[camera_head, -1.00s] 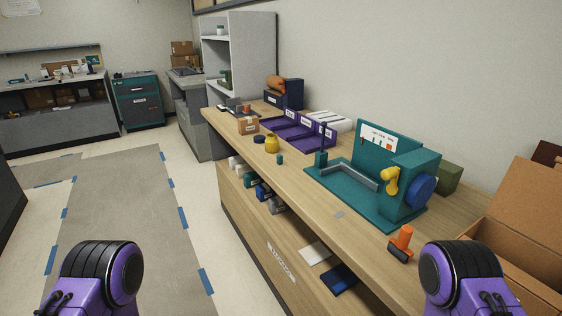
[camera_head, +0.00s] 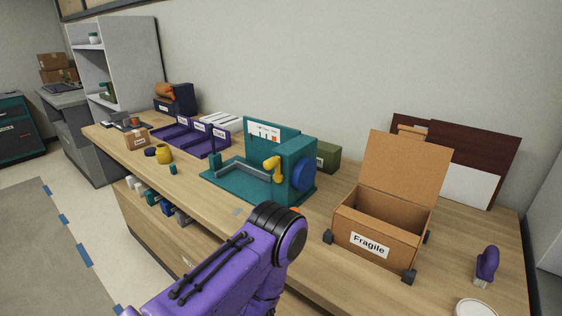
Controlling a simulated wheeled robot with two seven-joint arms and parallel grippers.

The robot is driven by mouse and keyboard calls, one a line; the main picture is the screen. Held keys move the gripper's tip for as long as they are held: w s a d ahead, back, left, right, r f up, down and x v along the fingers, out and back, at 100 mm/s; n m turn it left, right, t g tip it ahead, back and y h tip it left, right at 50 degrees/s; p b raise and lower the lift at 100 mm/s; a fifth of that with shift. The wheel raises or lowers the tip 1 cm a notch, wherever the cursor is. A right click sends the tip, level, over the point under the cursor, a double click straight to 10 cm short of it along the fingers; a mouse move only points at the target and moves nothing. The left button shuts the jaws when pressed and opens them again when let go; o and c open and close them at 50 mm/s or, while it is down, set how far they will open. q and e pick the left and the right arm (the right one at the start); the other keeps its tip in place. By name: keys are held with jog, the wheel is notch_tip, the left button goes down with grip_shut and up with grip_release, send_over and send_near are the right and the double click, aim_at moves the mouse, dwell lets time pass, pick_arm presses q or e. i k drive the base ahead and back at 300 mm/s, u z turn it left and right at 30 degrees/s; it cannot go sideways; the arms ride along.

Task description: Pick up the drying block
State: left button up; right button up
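I cannot tell for sure which thing is the drying block. A small upright purple piece with a pale base (camera_head: 487,261) stands on the bench at the right. A small orange part (camera_head: 295,210) shows just behind my purple arm, which hides the rest of it. Neither gripper is in view.
The wooden bench (camera_head: 335,290) bears a teal machine (camera_head: 300,150) with a yellow handle, an open "Fragile" box (camera_head: 345,230), purple trays (camera_head: 212,146) and a yellow pot (camera_head: 164,153). A dark red board (camera_head: 497,150) leans on the wall. A round white-topped thing (camera_head: 474,308) is at the lower right.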

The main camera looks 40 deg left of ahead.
aim_at(173, 170)
jog(key=z, duration=1.7)
jog(key=k, duration=1.6)
jog(key=u, duration=1.6)
